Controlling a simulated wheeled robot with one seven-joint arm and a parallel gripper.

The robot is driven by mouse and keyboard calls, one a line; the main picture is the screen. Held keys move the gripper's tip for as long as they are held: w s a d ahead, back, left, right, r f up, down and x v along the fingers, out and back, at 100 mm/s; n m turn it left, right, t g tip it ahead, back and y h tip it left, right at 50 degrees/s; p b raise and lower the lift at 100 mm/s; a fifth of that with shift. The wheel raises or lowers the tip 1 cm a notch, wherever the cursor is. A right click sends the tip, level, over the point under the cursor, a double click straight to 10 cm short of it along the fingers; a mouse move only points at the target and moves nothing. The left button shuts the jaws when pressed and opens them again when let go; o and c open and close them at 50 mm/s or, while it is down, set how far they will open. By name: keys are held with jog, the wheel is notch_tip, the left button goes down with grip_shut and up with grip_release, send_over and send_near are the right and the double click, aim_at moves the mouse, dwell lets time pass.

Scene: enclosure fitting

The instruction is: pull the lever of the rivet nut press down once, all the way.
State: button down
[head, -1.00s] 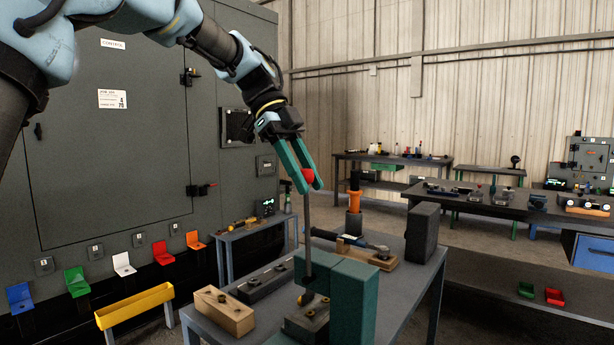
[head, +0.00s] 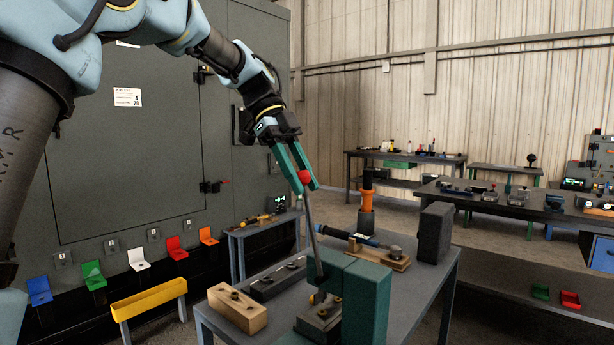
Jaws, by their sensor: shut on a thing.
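The rivet nut press (head: 368,300) is a dark green block-shaped machine at the front of the grey table. Its lever (head: 312,232) is a grey rod with a red ball knob (head: 305,177) on top. The rod rises from the press and tilts a little, its top leaning left. My gripper (head: 304,184) has green fingers and points down. It is shut on the red knob, with a finger on either side. The foot of the lever is partly hidden by the green body. A dark fixture (head: 320,318) sits at the front of the press.
A wooden block with holes (head: 238,308) and a dark block (head: 277,278) lie left of the press. An orange-handled tool (head: 367,195), a blue-handled tool on a board (head: 380,250) and a dark upright block (head: 434,232) stand behind. A grey cabinet (head: 130,150) fills the left.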

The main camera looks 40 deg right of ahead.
jog(key=shift+w+a+f, duration=0.15)
jog(key=shift+w+f, duration=0.05)
jog(key=shift+w, duration=0.55)
jog(key=shift+w+a+f, duration=0.15)
jog(key=shift+w+f, duration=0.1)
jog(key=shift+w, duration=0.3)
jog(key=shift+w+a+f, duration=0.15)
jog(key=shift+w+f, duration=0.1)
jog(key=shift+w, duration=0.25)
jog(key=shift+w+a+f, duration=0.15)
jog(key=shift+w+f, duration=0.2)
jog(key=shift+w, duration=0.2)
jog(key=shift+w+a+f, duration=0.15)
jog(key=shift+w+f, duration=0.2)
jog(key=shift+w, duration=0.2)
